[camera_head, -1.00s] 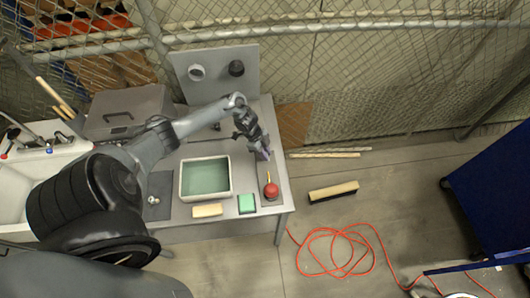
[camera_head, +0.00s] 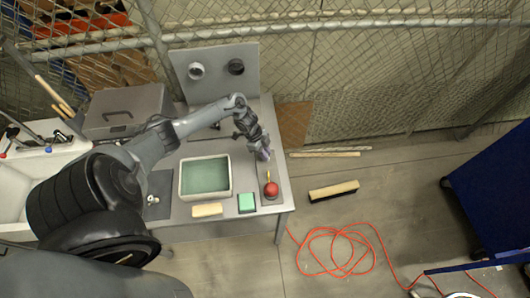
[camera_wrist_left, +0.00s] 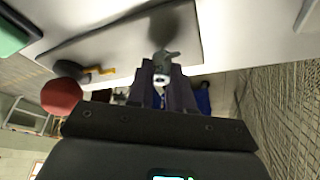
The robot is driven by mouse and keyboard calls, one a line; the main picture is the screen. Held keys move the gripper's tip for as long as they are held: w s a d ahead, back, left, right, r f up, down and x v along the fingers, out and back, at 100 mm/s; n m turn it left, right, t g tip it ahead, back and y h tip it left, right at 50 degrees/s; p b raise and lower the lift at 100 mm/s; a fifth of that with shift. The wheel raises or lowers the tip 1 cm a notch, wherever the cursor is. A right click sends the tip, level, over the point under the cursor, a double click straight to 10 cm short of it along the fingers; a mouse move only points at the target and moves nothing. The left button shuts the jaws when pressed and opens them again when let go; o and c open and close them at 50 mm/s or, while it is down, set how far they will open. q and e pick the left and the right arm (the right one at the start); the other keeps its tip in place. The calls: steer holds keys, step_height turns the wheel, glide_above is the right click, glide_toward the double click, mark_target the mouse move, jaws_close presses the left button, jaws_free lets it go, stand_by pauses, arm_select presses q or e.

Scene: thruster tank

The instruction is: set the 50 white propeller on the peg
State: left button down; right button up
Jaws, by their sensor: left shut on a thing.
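My left gripper (camera_head: 263,154) is over the right end of the grey table (camera_head: 283,203), pointing down. In the left wrist view its fingers (camera_wrist_left: 165,84) are shut on a small grey-white bladed piece, which looks like the white propeller (camera_wrist_left: 166,56). The propeller is at the fingertips, over a grey plate (camera_wrist_left: 130,50), and a dark shadow lies near it. In the head view the gripper hides the propeller. I cannot make out the peg in either view. My right gripper is not in view.
A dark mat (camera_head: 160,187) holds a small white piece. An upright panel (camera_head: 215,65) stands behind.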

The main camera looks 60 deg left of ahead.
arm_select(q)
steer(key=shift+f+b, duration=0.3)
steer(key=shift+f, duration=0.2)
stand_by(0.3)
steer(key=c, duration=0.9)
jaws_free()
steer(key=shift+c, duration=0.2)
steer(key=shift+r, duration=0.15)
steer(key=shift+r+p, duration=2.2)
steer(key=shift+p, duration=0.05)
step_height(320, 180, up, 3)
steer(key=p, duration=0.3)
steer(key=shift+r, duration=0.15)
